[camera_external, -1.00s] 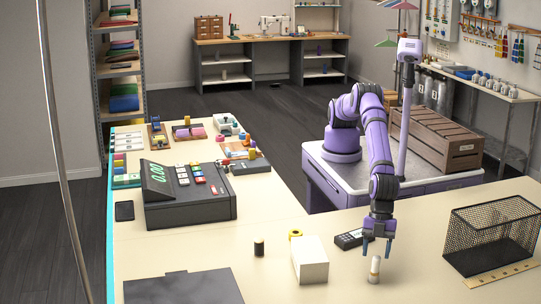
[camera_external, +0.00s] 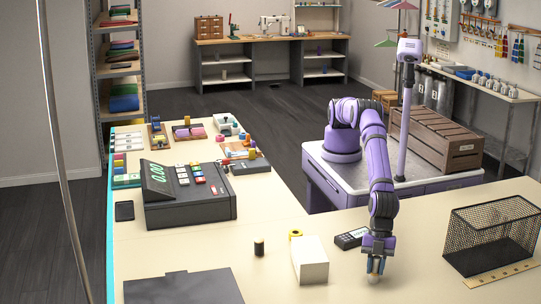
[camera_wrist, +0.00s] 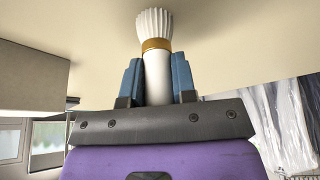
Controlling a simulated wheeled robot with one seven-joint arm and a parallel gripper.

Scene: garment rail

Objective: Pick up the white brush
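The white brush (camera_wrist: 155,70) has pale ribbed bristles, a gold band and a white handle. In the wrist view its handle stands between the two blue fingers of my gripper (camera_wrist: 158,82), with no clear gap on either side. In the external view my gripper (camera_external: 376,265) points straight down over the brush (camera_external: 374,278) at the front of the table. The fingers look shut on the handle there, and only the brush's lower end shows. It appears upright on the tabletop.
A white box (camera_external: 310,262) stands left of my gripper, with a dark card reader (camera_external: 350,239) behind it. A yellow tape roll (camera_external: 295,234) and a small dark cylinder (camera_external: 259,247) are further left. A black mesh basket (camera_external: 490,238) stands right. The tabletop between gripper and basket is clear.

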